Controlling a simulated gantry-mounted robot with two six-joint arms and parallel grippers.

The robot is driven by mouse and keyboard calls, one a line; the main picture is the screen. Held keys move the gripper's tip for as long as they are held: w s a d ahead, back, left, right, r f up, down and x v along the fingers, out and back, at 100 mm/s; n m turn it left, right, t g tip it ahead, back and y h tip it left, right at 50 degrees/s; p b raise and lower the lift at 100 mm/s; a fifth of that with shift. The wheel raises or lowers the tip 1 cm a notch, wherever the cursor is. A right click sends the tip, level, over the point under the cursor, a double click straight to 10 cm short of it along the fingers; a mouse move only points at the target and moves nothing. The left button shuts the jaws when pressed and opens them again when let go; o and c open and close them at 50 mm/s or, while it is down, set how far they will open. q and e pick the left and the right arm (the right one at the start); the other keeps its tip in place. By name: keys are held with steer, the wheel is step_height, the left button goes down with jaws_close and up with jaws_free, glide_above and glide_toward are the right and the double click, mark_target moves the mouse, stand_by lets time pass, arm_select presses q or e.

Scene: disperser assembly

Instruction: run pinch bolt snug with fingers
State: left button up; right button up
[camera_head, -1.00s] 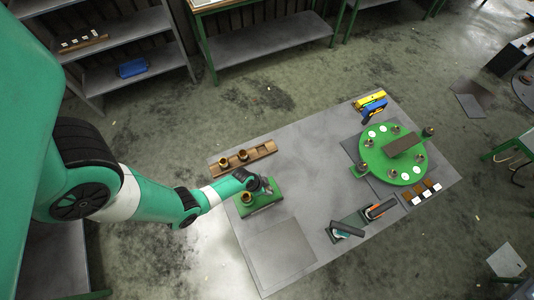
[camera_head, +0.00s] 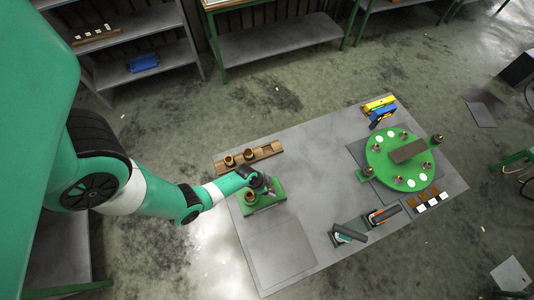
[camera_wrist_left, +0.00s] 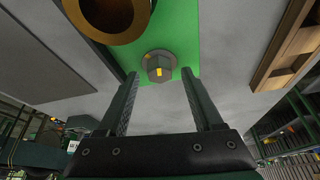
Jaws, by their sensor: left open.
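The pinch bolt (camera_wrist_left: 159,66) shows in the left wrist view as a grey hex head with a yellow mark, seated on a green block (camera_wrist_left: 183,30). In the head view the green block (camera_head: 268,203) sits at the near left part of the table. A brass bushing (camera_wrist_left: 112,12) stands on the block beside the bolt, and it also shows in the head view (camera_head: 249,197). My left gripper (camera_wrist_left: 160,84) is open, its two fingers apart on either side of the bolt head in the picture. I cannot tell whether they touch it. My right gripper is not in view.
A wooden rack (camera_head: 262,153) with brass bushings lies just behind the block. A green round plate (camera_head: 380,160) with several parts is at the table's right. Two dark-handled tools (camera_head: 348,234) lie near the front edge. The table's middle is clear.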

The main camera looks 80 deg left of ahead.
arm_select(q)
steer(key=p+v, duration=0.6)
steer(key=v, duration=0.5)
